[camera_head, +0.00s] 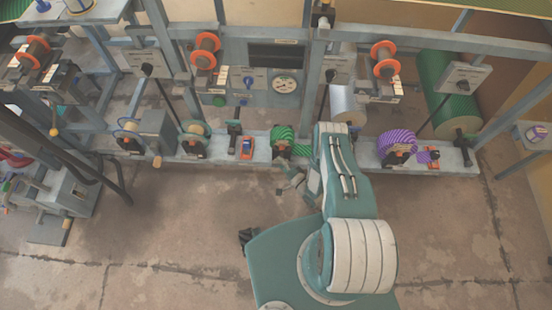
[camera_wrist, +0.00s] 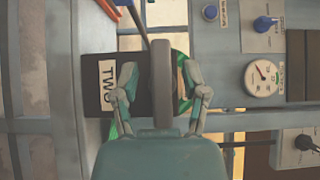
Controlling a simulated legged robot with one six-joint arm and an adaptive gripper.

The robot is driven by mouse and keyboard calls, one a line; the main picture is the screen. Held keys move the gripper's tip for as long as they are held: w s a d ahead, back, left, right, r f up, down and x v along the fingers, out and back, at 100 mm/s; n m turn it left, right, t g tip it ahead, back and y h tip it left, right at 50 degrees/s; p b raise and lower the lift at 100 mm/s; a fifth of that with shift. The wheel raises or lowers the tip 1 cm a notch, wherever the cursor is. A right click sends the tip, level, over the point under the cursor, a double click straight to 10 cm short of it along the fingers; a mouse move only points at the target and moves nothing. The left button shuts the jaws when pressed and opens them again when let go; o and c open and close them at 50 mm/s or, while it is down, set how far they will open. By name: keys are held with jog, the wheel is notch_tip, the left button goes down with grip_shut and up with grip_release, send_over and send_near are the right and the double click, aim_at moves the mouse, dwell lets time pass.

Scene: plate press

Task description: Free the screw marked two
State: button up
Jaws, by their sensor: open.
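A dark block with a white label reading TWO (camera_wrist: 107,86) shows in the wrist view, left of centre. Beside it, a grey-brown upright bar (camera_wrist: 162,60) stands between my fingers, apparently the handle of the screw marked two. My gripper (camera_wrist: 160,82) is open, with one finger on each side of the bar; I cannot tell whether they touch it. In the head view my gripper (camera_head: 292,174) is just below the green striped roll (camera_head: 279,134) on the frame's lower beam. The screw itself is not clear there.
A purple striped roll (camera_head: 397,143) sits to the right on the same beam. A red-orange device (camera_head: 247,148) stands to the left. A dial gauge (camera_head: 285,86) is on the panel above. The floor in front is clear.

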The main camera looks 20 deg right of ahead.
jog(key=shift+s+d, duration=0.1)
jog(key=shift+d, duration=0.1)
jog(key=shift+c, duration=1.3)
grip_shut()
jog(key=shift+a+f, duration=0.1)
jog(key=shift+a, duration=0.05)
